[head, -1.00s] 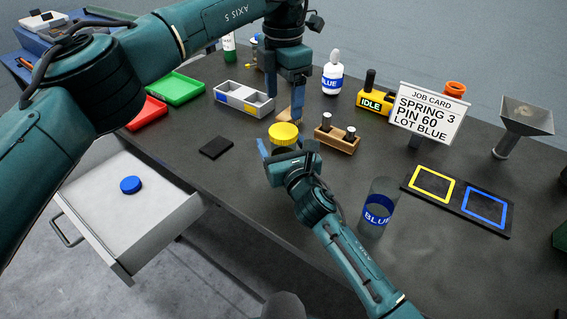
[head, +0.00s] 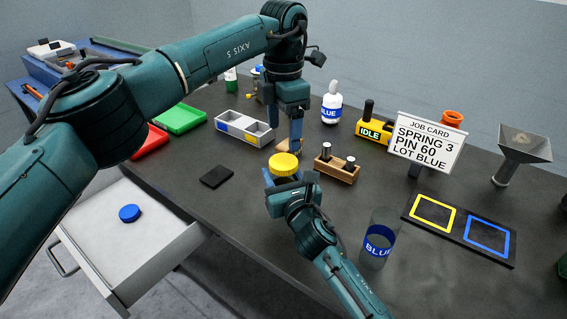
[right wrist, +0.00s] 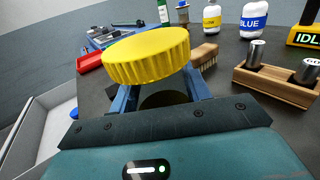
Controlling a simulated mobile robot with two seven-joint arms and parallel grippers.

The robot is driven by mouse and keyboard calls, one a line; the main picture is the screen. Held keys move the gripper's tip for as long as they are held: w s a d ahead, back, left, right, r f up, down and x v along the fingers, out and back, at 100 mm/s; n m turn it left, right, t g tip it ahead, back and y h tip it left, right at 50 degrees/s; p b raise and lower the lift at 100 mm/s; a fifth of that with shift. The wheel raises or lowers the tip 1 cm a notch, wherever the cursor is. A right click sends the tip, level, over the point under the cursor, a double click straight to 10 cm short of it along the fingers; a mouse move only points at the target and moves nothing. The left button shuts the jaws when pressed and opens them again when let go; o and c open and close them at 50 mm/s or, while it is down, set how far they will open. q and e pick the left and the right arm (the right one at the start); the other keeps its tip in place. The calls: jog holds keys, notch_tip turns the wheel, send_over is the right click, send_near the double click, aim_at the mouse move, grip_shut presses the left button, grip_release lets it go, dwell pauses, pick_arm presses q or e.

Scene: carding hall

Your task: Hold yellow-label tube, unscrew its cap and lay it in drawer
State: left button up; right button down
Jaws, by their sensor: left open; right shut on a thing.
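The yellow cap (head: 284,162) sits on a tube that stays upright in my right gripper (head: 287,181). The right gripper is shut on the tube just under the cap; the tube's body and label are mostly hidden. In the right wrist view the ribbed cap (right wrist: 147,55) fills the upper middle, above the blue fingers. My left gripper (head: 288,128) is open and empty, pointing down just behind and above the cap, apart from it. The white drawer (head: 168,245) is pulled out at lower left, with a blue cap (head: 129,213) lying in it.
A blue-label tube (head: 378,240) stands right of my right arm. A wooden block with pins (head: 338,170) stands close right of the cap. A black pad (head: 216,175) lies left. A divided tray (head: 244,128) and job card (head: 427,142) stand farther back. The table's front left is clear.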

aim_at(284, 161)
pick_arm(q)
jog(key=m, duration=0.5)
jog(key=shift+m, duration=0.4)
jog(key=m, duration=0.6)
jog(key=shift+m, duration=0.3)
jog(key=m, duration=1.3)
jog(key=shift+f+m, duration=0.4)
jog(key=shift+f, duration=0.15)
notch_tip(284, 161, down, 7)
